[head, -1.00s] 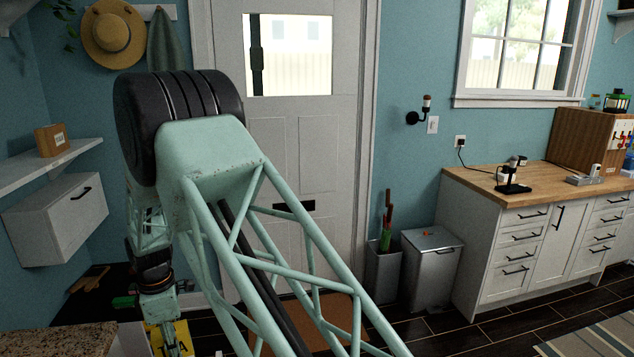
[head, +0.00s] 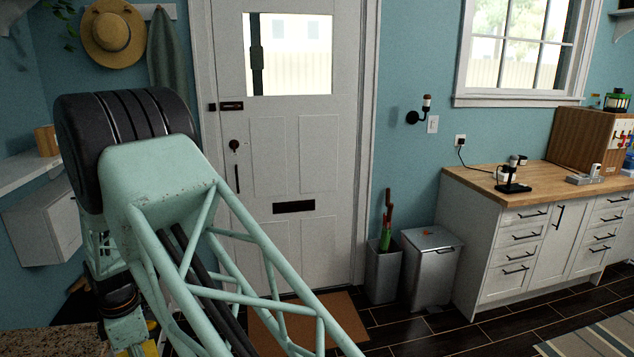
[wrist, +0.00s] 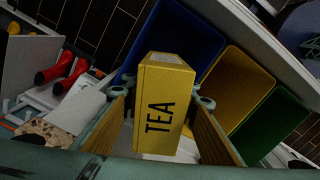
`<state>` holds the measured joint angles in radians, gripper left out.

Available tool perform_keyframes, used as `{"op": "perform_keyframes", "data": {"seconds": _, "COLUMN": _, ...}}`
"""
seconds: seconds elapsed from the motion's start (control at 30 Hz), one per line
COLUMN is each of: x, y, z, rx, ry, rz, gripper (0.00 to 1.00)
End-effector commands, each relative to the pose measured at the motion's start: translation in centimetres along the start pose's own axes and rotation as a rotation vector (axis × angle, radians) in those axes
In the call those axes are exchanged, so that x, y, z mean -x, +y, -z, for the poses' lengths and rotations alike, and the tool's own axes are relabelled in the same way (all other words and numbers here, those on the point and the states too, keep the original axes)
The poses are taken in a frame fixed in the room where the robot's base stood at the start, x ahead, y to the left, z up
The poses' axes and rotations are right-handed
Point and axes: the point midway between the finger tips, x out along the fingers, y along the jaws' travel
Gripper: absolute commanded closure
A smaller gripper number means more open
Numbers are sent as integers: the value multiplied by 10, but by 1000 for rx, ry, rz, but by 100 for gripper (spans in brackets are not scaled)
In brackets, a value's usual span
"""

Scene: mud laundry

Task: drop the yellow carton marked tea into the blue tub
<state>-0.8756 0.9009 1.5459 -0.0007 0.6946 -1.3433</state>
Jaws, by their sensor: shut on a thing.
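The yellow carton marked TEA (wrist: 162,105) is held between the two fingers of my gripper (wrist: 162,99) in the wrist view. The gripper is shut on it, with its lettered side facing the camera. The blue tub (wrist: 192,36) shows beyond the carton, and the carton covers part of its opening. The carton's height above the tub is hard to tell. In the head view my arm hides most of the gripper, and only a little yellow shows at the bottom edge.
A yellow tub (wrist: 238,88) and a green tub (wrist: 272,125) stand in a row beside the blue one. Red boots (wrist: 62,70) lie to the left in the wrist view. A wall shelf (head: 25,172) and cabinet (head: 45,220) are left of my arm in the head view.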

Motion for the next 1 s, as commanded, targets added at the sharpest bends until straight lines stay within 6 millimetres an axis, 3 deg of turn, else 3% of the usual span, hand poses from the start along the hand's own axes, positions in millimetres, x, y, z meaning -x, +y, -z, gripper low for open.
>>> {"op": "perform_keyframes", "data": {"seconds": 1.0, "x": -59, "y": 0, "z": 0, "rx": 0, "ry": 0, "rz": 0, "gripper": 80}}
